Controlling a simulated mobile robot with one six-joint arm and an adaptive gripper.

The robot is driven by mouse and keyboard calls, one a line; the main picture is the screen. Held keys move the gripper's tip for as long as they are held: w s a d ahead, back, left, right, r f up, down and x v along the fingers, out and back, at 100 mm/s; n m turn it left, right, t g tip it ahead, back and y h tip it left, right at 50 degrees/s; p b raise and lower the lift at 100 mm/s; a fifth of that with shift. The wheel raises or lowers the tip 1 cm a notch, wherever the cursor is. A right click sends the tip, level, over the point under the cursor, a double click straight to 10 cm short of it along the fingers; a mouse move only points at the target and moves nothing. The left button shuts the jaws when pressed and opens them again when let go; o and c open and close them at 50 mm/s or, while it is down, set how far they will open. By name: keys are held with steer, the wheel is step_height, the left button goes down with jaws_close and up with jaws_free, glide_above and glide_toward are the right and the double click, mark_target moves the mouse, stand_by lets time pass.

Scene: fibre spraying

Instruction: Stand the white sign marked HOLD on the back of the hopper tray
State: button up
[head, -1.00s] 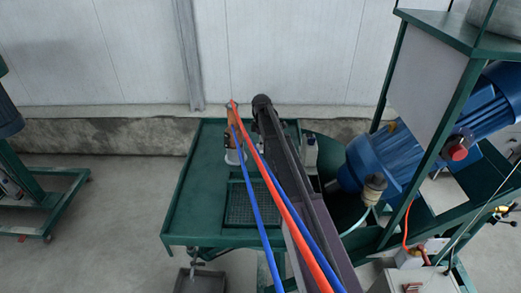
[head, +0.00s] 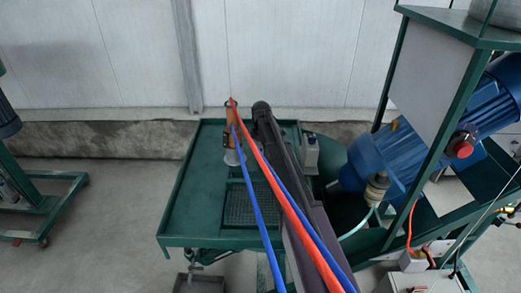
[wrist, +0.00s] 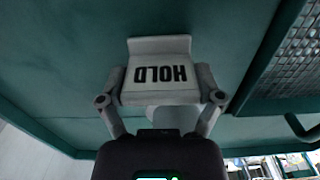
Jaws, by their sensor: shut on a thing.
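The white sign marked HOLD (wrist: 160,77) is between the fingers of my gripper (wrist: 160,90) in the wrist view, its black letters upside down. It has a bent edge at the top of that picture. The green hopper tray (head: 200,205) has a raised rim and fills the background of the wrist view (wrist: 75,70). In the head view my gripper (head: 232,158) is over the tray's back half, left of the arm. The sign is too small to read there. I cannot tell whether the sign touches the tray.
A dark grate (head: 240,205) is set in the tray's middle, partly hidden by my arm and hoses. A small grey box (head: 309,153) stands at the tray's back right. A blue motor (head: 385,160) and green frame are to the right. The tray's left side is bare.

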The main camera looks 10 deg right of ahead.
steer(key=o, duration=1)
steer(key=shift+r, duration=0.15)
step_height(320, 180, up, 12)
steer(key=p, duration=1.2)
steer(key=s+m, duration=0.5)
steer(key=s, duration=0.6)
steer(key=s+m, duration=0.5)
steer(key=s, duration=0.7)
steer(key=s+m, duration=0.5)
steer(key=s, duration=0.7)
steer(key=shift+s+m, duration=0.15)
steer(key=shift+m, duration=0.25)
